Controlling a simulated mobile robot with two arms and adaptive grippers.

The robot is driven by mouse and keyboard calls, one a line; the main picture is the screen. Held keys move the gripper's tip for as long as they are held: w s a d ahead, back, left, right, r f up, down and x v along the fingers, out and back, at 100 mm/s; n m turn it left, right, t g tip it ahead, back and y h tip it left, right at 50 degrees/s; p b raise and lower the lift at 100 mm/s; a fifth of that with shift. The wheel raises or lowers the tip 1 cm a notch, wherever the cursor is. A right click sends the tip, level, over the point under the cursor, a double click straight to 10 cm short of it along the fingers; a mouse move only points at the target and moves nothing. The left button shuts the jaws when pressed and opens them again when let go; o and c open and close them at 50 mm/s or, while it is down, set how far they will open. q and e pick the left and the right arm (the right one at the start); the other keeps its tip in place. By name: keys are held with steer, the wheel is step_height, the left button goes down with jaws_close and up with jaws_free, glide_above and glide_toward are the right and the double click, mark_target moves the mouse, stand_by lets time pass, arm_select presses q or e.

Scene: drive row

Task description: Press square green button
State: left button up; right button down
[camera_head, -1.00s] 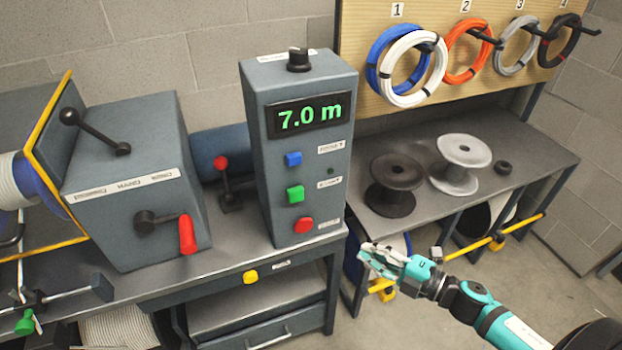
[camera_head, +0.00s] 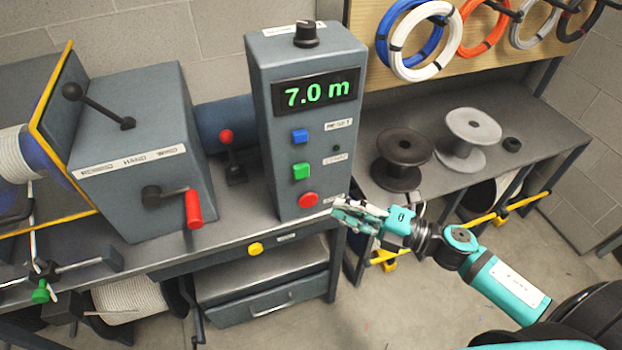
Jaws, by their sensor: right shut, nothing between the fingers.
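The box's display (camera_head: 317,92) reads 7.0 m in green. My right gripper (camera_head: 340,208) is shut and empty. In the picture it is just right of the red button, lower and to the right of the green button. I cannot tell whether it touches the box. My left gripper is not in view.
A grey machine with a red-handled crank (camera_head: 194,208) stands left of the box. A yellow button (camera_head: 255,249) is on the bench's front edge. A dark spool (camera_head: 402,158) and a light grey spool (camera_head: 468,138) stand on the right bench. Cable coils (camera_head: 428,40) hang above.

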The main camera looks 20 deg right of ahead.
mark_target(301, 171)
steer(key=w+a+p, duration=0.3)
steer(key=w+a, duration=0.1)
steer(key=w, duration=0.4)
steer(key=shift+a, duration=0.25)
steer(key=shift+w, duration=0.1)
